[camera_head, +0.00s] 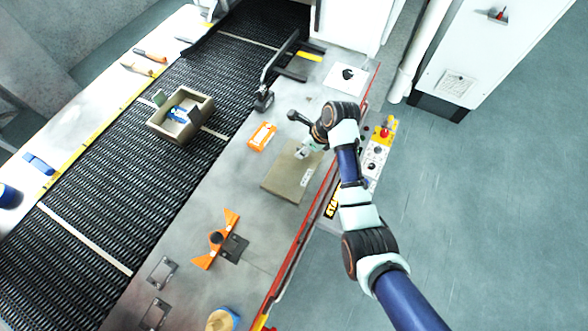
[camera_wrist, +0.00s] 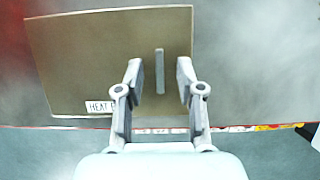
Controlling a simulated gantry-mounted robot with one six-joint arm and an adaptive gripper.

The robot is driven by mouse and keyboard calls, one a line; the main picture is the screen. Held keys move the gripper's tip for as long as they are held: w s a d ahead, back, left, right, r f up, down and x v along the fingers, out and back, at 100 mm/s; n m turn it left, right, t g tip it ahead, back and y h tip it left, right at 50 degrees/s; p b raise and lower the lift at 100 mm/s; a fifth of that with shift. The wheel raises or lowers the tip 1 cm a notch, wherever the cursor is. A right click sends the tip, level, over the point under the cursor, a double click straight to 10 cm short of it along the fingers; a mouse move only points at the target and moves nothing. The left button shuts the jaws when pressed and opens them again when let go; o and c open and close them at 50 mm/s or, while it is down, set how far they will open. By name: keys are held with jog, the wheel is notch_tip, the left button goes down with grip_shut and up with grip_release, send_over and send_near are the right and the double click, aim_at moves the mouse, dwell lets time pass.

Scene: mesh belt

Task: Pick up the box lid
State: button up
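The box lid (camera_head: 285,178) is a flat tan-brown plate lying on the grey metal ledge beside the belt. In the wrist view the lid (camera_wrist: 85,55) has a raised bar handle (camera_wrist: 160,72) in its upper face and a white label (camera_wrist: 100,106) with partly hidden black lettering. My gripper (camera_head: 303,152) is over the lid's far part in the head view. In the wrist view my gripper (camera_wrist: 159,72) is open, with one finger on each side of the handle and gaps between. Whether the fingertips touch the lid cannot be told.
An open box (camera_head: 207,109) with items inside sits on the black mesh belt (camera_head: 95,215). An orange box (camera_head: 262,136) lies near the lid, and an orange bracket (camera_head: 222,240) stands nearer. A control panel (camera_head: 378,150) and red rail (camera_head: 300,246) border the ledge.

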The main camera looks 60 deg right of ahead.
jog(key=shift+f, duration=0.25)
grip_shut()
jog(key=shift+w+r, duration=0.1)
notch_tip(320, 180, up, 20)
jog(key=p, duration=0.5)
